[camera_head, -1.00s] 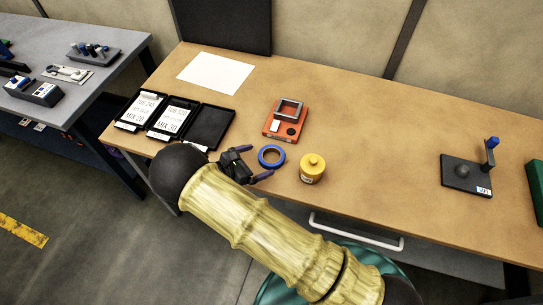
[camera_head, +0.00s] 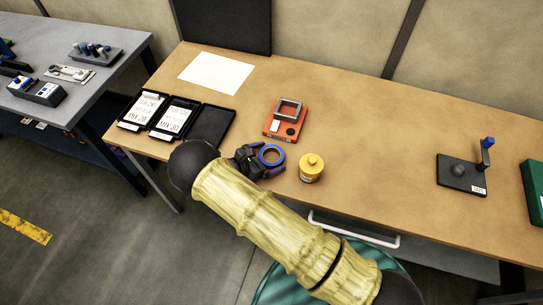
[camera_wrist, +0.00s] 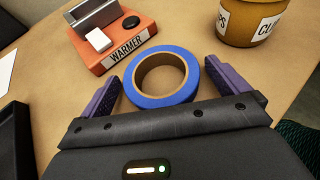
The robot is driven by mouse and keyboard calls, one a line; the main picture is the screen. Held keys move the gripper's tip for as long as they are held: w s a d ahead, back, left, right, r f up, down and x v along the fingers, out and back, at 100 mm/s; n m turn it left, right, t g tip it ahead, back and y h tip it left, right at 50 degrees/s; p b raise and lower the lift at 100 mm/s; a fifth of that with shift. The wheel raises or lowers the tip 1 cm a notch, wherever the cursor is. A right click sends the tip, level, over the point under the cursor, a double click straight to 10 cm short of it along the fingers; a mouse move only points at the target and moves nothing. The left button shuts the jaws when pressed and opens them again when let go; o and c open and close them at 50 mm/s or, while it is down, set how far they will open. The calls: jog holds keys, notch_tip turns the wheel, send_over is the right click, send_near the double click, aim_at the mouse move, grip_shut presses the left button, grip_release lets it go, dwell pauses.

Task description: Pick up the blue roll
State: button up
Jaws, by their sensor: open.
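The blue roll (camera_head: 271,155) is a ring of blue tape lying flat on the wooden table, with a tan core. In the wrist view the roll (camera_wrist: 160,78) lies between the two purple fingers of my gripper (camera_wrist: 162,90). The fingers stand apart on its left and right sides. The right finger is very close to the roll's edge, and I cannot tell whether it touches. In the head view my gripper (camera_head: 262,160) is at the roll's left and front side, low over the table.
A yellow lidded pot (camera_head: 311,168) stands close to the right of the roll. An orange warmer (camera_head: 286,119) is behind it. Black trays (camera_head: 211,127) lie to the left, a white sheet (camera_head: 216,75) farther back. The table is clear between the pot and the black stand (camera_head: 462,176).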

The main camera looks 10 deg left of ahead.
aim_at(267, 152)
jog(key=c, duration=1.1)
jog(key=shift+o, duration=0.2)
jog(key=shift+r, duration=0.15)
jog(key=shift+r+b, duration=0.45)
jog(key=shift+r, duration=0.15)
jog(key=shift+r+b, duration=0.45)
jog(key=shift+r, duration=0.5)
jog(key=s+a+b, duration=0.5)
jog(key=s+a, duration=0.6)
jog(key=s, duration=0.3)
jog(key=shift+a+b, duration=0.3)
jog(key=shift+b, duration=0.05)
jog(key=shift+w, duration=0.1)
